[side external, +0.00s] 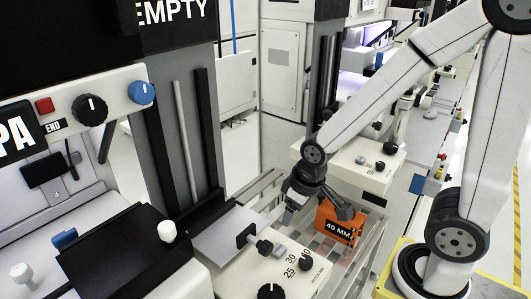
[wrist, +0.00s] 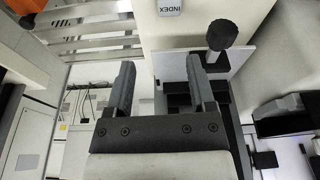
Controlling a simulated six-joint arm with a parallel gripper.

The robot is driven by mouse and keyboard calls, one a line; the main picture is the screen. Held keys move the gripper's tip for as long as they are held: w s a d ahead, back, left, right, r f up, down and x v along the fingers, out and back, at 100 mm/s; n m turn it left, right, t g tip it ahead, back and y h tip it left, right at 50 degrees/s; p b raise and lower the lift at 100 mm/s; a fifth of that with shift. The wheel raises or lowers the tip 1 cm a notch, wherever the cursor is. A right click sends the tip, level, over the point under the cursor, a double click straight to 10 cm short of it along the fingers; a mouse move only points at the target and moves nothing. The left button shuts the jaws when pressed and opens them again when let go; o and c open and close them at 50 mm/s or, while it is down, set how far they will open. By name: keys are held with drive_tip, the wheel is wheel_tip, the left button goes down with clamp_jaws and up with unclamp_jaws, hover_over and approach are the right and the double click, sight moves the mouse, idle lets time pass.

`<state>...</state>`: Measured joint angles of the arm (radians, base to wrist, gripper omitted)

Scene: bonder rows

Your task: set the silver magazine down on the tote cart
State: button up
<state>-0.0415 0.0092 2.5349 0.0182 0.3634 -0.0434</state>
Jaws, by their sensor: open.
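My gripper (side external: 289,215) hangs left of the orange 40 MM box, above the gap between the machine's front and the tote cart. In the wrist view its two grey fingers (wrist: 158,90) are apart, with nothing held between them. The tote cart (side external: 262,192) is a slatted metal rack, partly hidden by my arm and the orange box; its slats (wrist: 92,38) show at the upper left of the wrist view. I cannot make out the silver magazine for certain in either view.
The orange box (side external: 338,227) marked 40 MM stands on the slats. A machine panel with black knobs (side external: 271,291) and a flat grey plate (side external: 222,236) lie to the left. In the wrist view, a black knob (wrist: 222,34) stands close beyond the right finger.

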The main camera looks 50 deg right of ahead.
drive_tip(key=shift+s+d+f+m, duration=0.2)
drive_tip(key=shift+s+d+m, duration=0.2)
drive_tip(key=shift+d, duration=0.25)
drive_tip(key=shift+o, duration=0.4)
drive_tip(key=shift+w+a, duration=0.1)
drive_tip(key=w+a+r+n+y, duration=0.1)
drive_tip(key=w+a+n, duration=0.35)
drive_tip(key=a, duration=0.55)
drive_tip(key=s+a+r+n+g+y, duration=0.1)
drive_tip(key=s+a+n, duration=0.2)
drive_tip(key=a, duration=0.6)
drive_tip(key=s+a+r+n+y, duration=0.1)
drive_tip(key=s+a+n, duration=0.2)
drive_tip(key=a+n, duration=0.3)
drive_tip(key=s+a+r+n+g+y, duration=0.1)
drive_tip(key=s+a+n, duration=0.2)
drive_tip(key=a, duration=1)
drive_tip(key=shift+s+a+r+n+g, duration=0.15)
drive_tip(key=shift+a+r+n+g, duration=0.15)
drive_tip(key=shift+n, duration=0.45)
drive_tip(key=shift+f, duration=0.1)
